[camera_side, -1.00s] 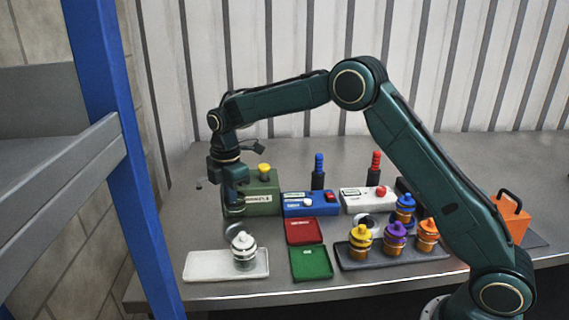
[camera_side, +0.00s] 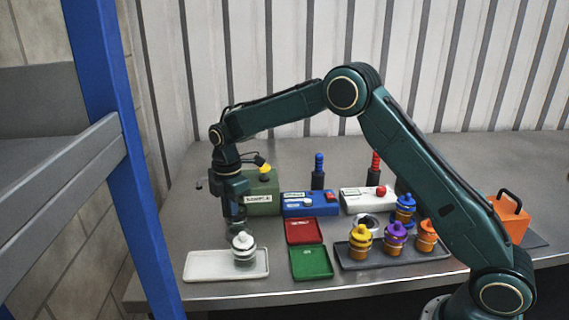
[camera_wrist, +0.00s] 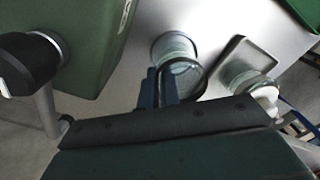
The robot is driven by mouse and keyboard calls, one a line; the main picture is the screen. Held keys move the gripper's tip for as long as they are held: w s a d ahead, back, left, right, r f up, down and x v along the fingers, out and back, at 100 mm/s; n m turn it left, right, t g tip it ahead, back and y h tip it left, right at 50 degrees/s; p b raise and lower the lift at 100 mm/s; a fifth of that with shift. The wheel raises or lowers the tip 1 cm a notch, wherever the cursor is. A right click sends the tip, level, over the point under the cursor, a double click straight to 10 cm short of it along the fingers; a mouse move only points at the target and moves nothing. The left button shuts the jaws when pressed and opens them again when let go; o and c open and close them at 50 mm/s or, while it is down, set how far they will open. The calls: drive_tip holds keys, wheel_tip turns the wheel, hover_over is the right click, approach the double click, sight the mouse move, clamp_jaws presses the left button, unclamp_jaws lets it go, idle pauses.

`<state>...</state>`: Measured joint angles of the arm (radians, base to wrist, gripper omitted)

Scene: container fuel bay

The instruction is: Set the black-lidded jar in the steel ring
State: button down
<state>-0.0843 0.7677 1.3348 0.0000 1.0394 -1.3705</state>
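My gripper (camera_side: 236,214) points down behind the white tray, low over the table. A clear glass jar with a dark curved rim stands right by its fingers in the wrist view, apparently the black-lidded jar (camera_wrist: 175,48). In the side view it is mostly hidden by my gripper and the white-lidded jar. My fingers (camera_wrist: 160,88) appear beside the dark rim; their grip on it is not clear. A pale ring with a dark middle, apparently the steel ring (camera_side: 367,222), lies in front of the white box.
A white-lidded jar (camera_side: 243,250) stands on the white tray (camera_side: 205,264), close to my gripper. The green box (camera_side: 262,192) is just behind. Red (camera_side: 304,230) and green (camera_side: 311,263) trays lie to the right. The dark tray (camera_side: 372,262) holds several orange jars with coloured lids.

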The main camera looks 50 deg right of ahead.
drive_tip(key=shift+f, duration=0.65)
idle(1.6)
drive_tip(key=c, duration=1.1)
unclamp_jaws()
drive_tip(key=shift+c, duration=0.2)
drive_tip(key=shift+r, duration=4)
